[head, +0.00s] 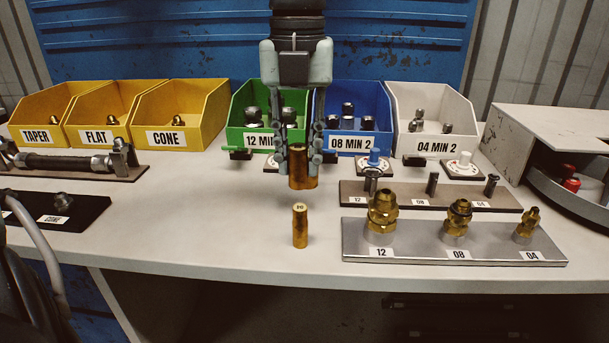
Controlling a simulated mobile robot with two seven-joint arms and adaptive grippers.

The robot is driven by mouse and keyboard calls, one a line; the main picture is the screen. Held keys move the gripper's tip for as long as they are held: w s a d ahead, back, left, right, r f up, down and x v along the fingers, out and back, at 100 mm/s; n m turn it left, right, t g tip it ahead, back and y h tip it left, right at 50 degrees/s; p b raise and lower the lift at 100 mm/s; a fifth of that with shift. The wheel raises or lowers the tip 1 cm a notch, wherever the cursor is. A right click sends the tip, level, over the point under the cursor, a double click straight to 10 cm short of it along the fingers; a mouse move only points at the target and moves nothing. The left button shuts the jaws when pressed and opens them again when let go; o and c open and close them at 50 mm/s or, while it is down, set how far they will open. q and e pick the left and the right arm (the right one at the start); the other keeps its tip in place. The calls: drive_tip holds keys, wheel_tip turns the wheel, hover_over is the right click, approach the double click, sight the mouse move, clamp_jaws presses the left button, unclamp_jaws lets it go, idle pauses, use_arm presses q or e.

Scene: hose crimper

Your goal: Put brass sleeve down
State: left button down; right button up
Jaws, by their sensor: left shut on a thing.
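My left gripper (298,165) hangs down from the top middle in the head view, pointing at the table. It is shut on a brass sleeve (298,168), which is upright between its fingertips. A lighter brass part (312,182) shows just behind the held sleeve, partly hidden by it. Whether the held sleeve touches the table I cannot tell. Another brass sleeve (300,227) stands upright on the white table (210,215) nearer the front edge, apart from the gripper. My right gripper is not in view.
Yellow bins (183,110), a green bin (239,105), a blue bin (378,103) and a white bin (458,103) line the back. A metal plate (420,252) with brass fittings and a plate of pins (345,192) lie right. The table left of the standing sleeve is clear.

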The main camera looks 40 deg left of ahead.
sight(305, 182)
use_arm(q)
drive_tip(key=shift+w+d+f, duration=0.2)
drive_tip(key=shift+w+f, duration=0.15)
drive_tip(key=shift+w, duration=0.15)
drive_tip(key=shift+f+p, duration=0.3)
drive_tip(key=shift+f, duration=1.7)
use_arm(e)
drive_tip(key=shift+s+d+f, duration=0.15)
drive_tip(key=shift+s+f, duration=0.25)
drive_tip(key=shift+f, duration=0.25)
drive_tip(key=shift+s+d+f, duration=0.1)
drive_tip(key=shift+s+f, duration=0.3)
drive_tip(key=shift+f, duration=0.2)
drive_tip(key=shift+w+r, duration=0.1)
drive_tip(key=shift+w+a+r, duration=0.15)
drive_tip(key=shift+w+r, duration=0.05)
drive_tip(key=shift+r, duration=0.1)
use_arm(q)
drive_tip(key=shift+f, duration=0.1)
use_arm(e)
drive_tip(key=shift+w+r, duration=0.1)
use_arm(q)
drive_tip(key=shift+b, duration=0.3)
drive_tip(key=c, duration=1.3)
unclamp_jaws()
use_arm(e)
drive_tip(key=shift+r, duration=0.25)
